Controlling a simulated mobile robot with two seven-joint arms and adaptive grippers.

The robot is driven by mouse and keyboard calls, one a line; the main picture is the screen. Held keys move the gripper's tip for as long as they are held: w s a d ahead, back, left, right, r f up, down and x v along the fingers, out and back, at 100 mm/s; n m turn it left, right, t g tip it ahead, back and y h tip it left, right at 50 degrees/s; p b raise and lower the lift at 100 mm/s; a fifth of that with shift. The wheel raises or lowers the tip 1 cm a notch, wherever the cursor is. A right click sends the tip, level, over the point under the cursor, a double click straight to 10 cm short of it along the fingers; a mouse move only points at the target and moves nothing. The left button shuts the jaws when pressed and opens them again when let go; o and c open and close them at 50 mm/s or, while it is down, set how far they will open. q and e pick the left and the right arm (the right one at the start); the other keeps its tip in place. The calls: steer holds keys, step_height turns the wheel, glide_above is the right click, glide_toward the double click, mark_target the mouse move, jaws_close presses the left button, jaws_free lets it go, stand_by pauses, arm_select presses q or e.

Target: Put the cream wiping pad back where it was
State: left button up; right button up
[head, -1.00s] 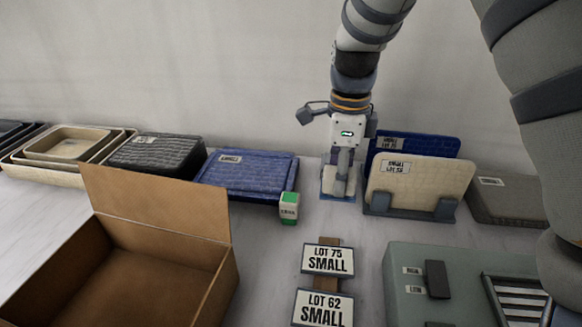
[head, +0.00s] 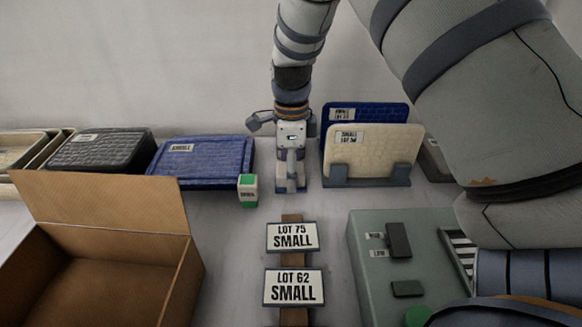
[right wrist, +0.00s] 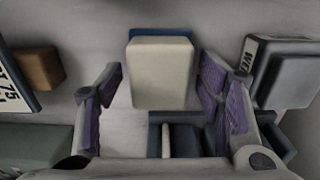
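The cream wiping pad (right wrist: 161,72), a cream block with a blue layer beneath, lies between the parted purple-lined fingers of my right gripper (right wrist: 165,98). A narrow gap shows on each side of it. In the head view, my right gripper (head: 291,172) points down close to the table at the back, left of the panel rack. The pad's blue edge (head: 291,189) shows below the fingers, which hide much of it. I cannot tell whether it rests fully on the table. My left gripper is not in view.
The rack (head: 370,179) holds a cream and a blue panel close on the right. A green-and-white block (head: 248,190) and a blue tray (head: 200,165) stand left. Lot signs (head: 293,288), an open carton (head: 100,285) and a grey-green box (head: 372,262) are nearer.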

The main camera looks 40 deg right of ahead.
steer(key=shift+r, duration=0.15)
step_height(320, 180, up, 12)
stand_by(0.4)
steer(key=shift+r, duration=0.1)
